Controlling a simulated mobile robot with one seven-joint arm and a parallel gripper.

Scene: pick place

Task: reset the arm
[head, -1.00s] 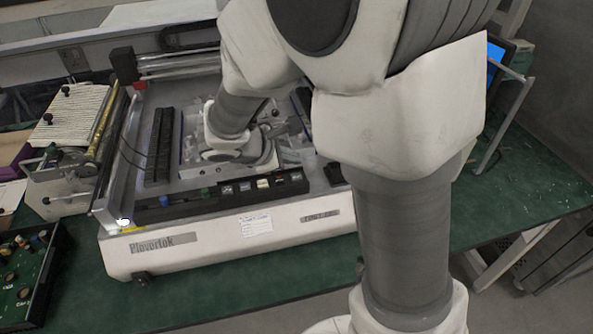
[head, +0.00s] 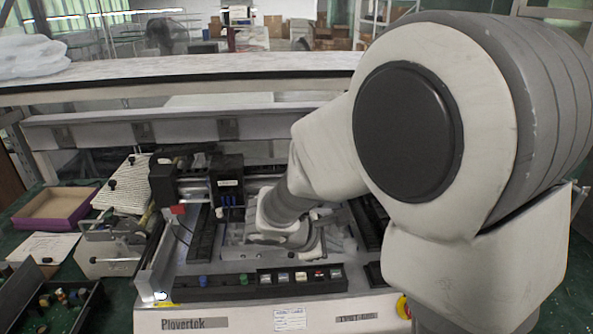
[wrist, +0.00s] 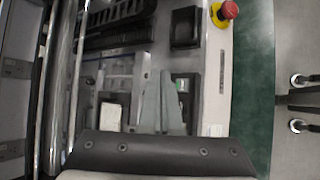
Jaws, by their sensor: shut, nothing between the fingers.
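My gripper (wrist: 161,90) shows in the wrist view as two grey fingers close together, pointing over the bed of the machine. They are shut with nothing between them. In the head view my arm reaches from the right over the white Plovertek machine (head: 235,322), with its wrist low above the machine's middle. The fingers are hidden there behind the wrist.
The machine has a row of buttons (head: 300,277) along its front and a black carriage (head: 227,185) left of my wrist. A red stop knob (wrist: 229,10) shows in the wrist view. A purple-sided box (head: 55,208) and a black parts tray (head: 50,300) lie left.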

